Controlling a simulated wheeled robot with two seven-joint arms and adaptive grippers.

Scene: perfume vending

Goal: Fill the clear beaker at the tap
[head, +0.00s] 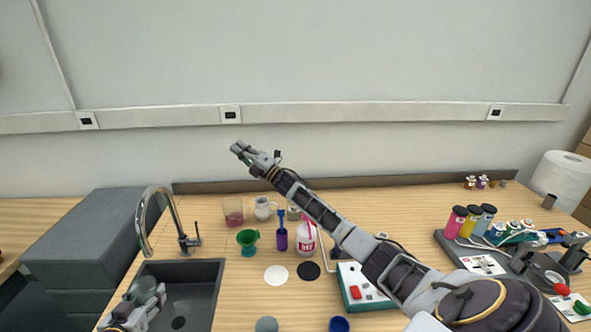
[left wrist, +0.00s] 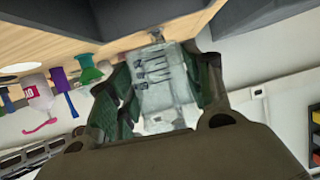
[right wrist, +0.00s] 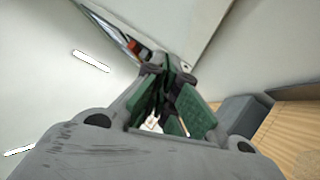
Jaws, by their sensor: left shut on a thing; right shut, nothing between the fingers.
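The clear beaker (left wrist: 155,78), with dark graduation marks, is between the green finger pads of my left gripper (left wrist: 160,85) in the left wrist view. My left gripper (head: 148,296) is shut on it, low over the left part of the dark sink (head: 200,298) in the head view. The curved metal tap (head: 143,222) stands behind the sink, with its side lever (head: 190,240) to the right. No water shows. My right gripper (head: 248,153) is shut and empty, raised in front of the wall; it also shows in the right wrist view (right wrist: 168,105).
A red-tinted beaker (head: 233,212), a white mug (head: 263,208), a green funnel (head: 247,240), a purple cylinder (head: 282,240) and a labelled bottle (head: 307,240) stand right of the tap. My right arm crosses above the counter. Colored bottles (head: 470,222) stand at the right.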

